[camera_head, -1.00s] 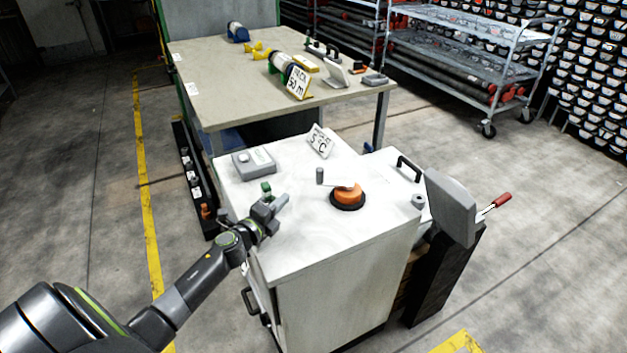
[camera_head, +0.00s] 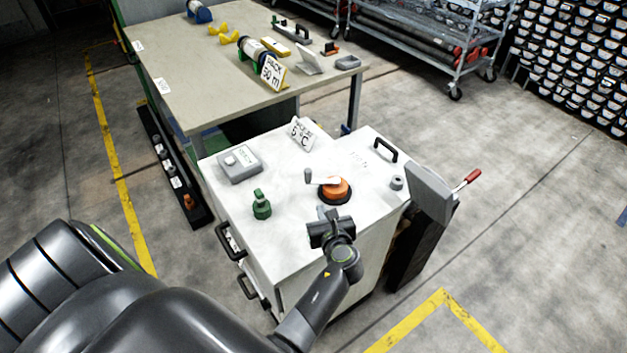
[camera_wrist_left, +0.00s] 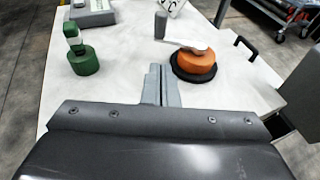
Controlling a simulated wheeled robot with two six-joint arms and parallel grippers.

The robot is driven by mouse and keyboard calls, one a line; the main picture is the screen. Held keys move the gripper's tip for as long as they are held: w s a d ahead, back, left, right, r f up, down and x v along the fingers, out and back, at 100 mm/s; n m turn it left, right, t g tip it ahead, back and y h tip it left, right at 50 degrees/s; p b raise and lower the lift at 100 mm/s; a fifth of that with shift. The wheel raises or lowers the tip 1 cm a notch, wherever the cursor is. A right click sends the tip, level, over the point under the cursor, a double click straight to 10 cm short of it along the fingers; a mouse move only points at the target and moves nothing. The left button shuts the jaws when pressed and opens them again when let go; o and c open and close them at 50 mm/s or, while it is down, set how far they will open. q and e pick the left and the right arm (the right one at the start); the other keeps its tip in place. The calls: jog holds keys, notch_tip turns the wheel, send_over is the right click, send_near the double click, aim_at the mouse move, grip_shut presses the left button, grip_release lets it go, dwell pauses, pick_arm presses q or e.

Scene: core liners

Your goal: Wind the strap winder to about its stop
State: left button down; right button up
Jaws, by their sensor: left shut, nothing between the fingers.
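The strap winder is an orange drum (camera_head: 334,190) on a dark round base, with a pale crank arm and a grey upright knob (camera_head: 308,176) at its left end. It sits on the white cabinet top (camera_head: 275,239). My left gripper (camera_head: 327,216) is just in front of the winder, shut and empty, apart from it. In the left wrist view my shut fingers (camera_wrist_left: 161,84) point at the cabinet top below the knob (camera_wrist_left: 161,25), with the orange drum (camera_wrist_left: 196,61) to their right. My right gripper is not in view.
A green fitting (camera_head: 261,205) stands left of the gripper, and a grey box (camera_head: 239,164) lies behind it. A "5 °C" sign (camera_head: 301,133) stands at the back. A grey panel (camera_head: 430,192) rises at the right. A workbench (camera_head: 200,85) is beyond.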

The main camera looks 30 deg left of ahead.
aim_at(309, 178)
pick_arm(q)
jog(key=b+x, duration=0.2)
jog(key=x, duration=0.2)
jog(key=b+x, duration=0.2)
jog(key=x, duration=0.2)
jog(key=b+x, duration=0.3)
jog(key=x, duration=0.1)
jog(key=shift+w+a+r, duration=0.2)
jog(key=shift+w+r, duration=0.05)
jog(key=shift+r, duration=0.05)
jog(key=shift+w+a+r, duration=0.15)
jog(key=shift+w+a, duration=0.15)
